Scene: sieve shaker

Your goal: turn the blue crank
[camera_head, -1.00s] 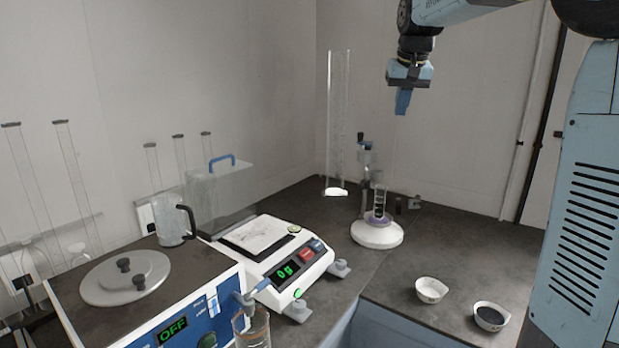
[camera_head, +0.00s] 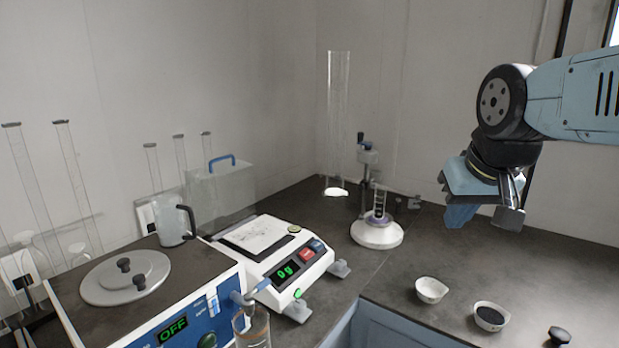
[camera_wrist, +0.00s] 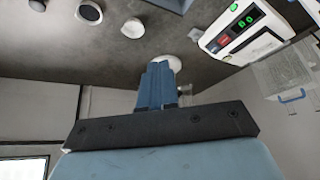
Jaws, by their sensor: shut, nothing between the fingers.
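In the wrist view my gripper's blue fingers (camera_wrist: 158,68) are together and partly cover the white base. I cannot make out the crank there.
A balance (camera_head: 275,255) reading 0 g stands left of the stand. A blue-fronted bath (camera_head: 185,325) showing OFF is front left. A tall clear tube (camera_head: 338,120) stands beside the stand. Two small white bowls (camera_head: 431,290) (camera_head: 490,317) are front right. Bench right of the stand is mostly clear.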

